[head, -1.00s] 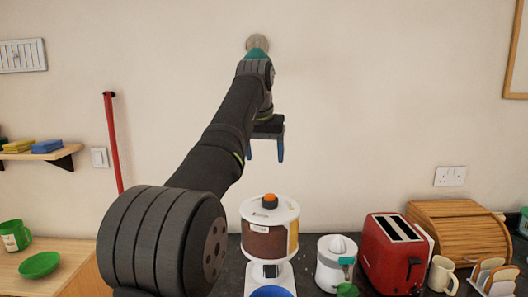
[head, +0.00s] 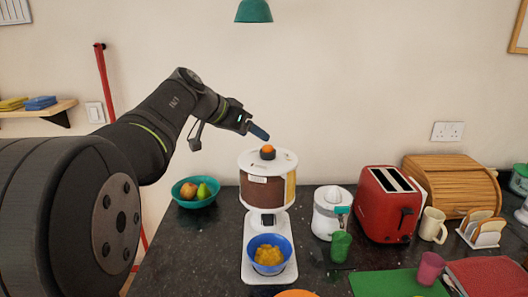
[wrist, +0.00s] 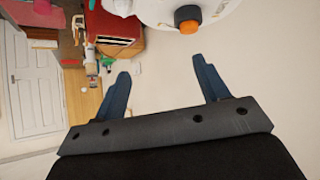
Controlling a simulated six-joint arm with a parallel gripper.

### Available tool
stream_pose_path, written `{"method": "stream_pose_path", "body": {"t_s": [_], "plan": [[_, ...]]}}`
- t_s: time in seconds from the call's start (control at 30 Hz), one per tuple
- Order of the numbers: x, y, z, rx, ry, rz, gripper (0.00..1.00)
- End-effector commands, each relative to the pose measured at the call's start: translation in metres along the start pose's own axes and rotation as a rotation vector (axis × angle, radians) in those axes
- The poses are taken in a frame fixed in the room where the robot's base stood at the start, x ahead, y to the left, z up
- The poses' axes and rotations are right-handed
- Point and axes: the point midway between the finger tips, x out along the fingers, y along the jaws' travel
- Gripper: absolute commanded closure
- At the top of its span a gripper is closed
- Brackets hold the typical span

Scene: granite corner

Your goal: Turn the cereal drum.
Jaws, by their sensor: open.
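The cereal drum (head: 266,190) stands on a white stand, with a white lid, brown contents and a yellow section at its right side. On its lid is a dark knob with an orange top (head: 267,149). In the wrist view the white lid and orange knob (wrist: 188,26) show at the top edge, beyond the fingertips. My gripper (head: 262,133) is just above and slightly left of the knob, apart from it. In the wrist view my gripper (wrist: 160,67) has its two blue fingers spread with nothing between them. A blue bowl (head: 254,250) of yellow cereal sits under the drum.
A teal fruit bowl (head: 186,203) stands left of the drum. A white juicer (head: 328,213), a green cup (head: 340,246) and a red toaster (head: 372,215) stand to the right. A green board (head: 385,283) lies at the front right. Dark counter is clear at front left.

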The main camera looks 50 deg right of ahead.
Motion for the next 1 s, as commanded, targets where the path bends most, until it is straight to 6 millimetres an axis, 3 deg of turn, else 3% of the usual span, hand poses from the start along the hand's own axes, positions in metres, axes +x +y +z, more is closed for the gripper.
{"method": "stream_pose_path", "body": {"t_s": [0.2, 0.47, 0.67, 1.0], "plan": [[-0.020, -0.015, 0.045, 0.031, 0.219, -0.093, 0.33], [-0.028, -0.025, 0.068, 0.038, 0.295, -0.174, 0.33], [-0.004, -0.028, 0.062, 0.040, 0.294, -0.172, 0.33], [0.066, -0.040, 0.040, 0.039, 0.293, -0.171, 0.33]]}}
